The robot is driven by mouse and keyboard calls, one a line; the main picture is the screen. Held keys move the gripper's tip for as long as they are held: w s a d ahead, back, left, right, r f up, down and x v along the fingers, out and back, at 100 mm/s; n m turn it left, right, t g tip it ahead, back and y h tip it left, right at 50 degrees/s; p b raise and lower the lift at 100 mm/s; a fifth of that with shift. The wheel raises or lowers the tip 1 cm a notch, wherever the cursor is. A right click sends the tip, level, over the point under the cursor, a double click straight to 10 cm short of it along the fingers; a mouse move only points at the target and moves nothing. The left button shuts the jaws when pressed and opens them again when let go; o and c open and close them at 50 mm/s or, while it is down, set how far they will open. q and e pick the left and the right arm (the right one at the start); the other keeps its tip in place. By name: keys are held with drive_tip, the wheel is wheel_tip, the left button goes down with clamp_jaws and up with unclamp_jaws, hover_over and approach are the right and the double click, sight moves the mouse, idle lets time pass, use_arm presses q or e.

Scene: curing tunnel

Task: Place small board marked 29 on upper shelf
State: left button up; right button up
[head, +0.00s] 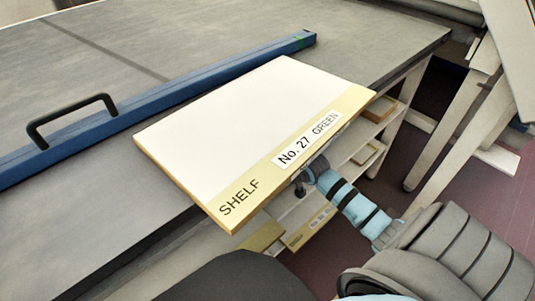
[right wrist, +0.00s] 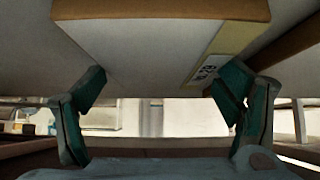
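A white board (head: 255,120) with a yellow strip reading "SHELF No. 27 GREEN" lies tilted in the picture over the table's front edge in the head view. I see no readable 29. Another board with a yellow labelled edge (head: 312,225) lies lower, under the tabletop; its marking is too small to read. My right gripper (head: 308,182) is partly hidden beneath the No. 27 board. In the right wrist view its two green fingers (right wrist: 160,95) stand wide apart, below a pale board (right wrist: 140,45) with a small unreadable label. My left gripper is out of view.
A blue beam (head: 180,95) with a black handle (head: 72,120) lies across the grey tabletop (head: 300,25). Shelves with small wooden-edged pieces (head: 378,108) sit under the table's right end. Pale slanted legs (head: 455,130) stand at right, above purple floor.

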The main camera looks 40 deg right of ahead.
drive_tip(key=shift+o, duration=1.1)
drive_tip(key=shift+r, duration=0.1)
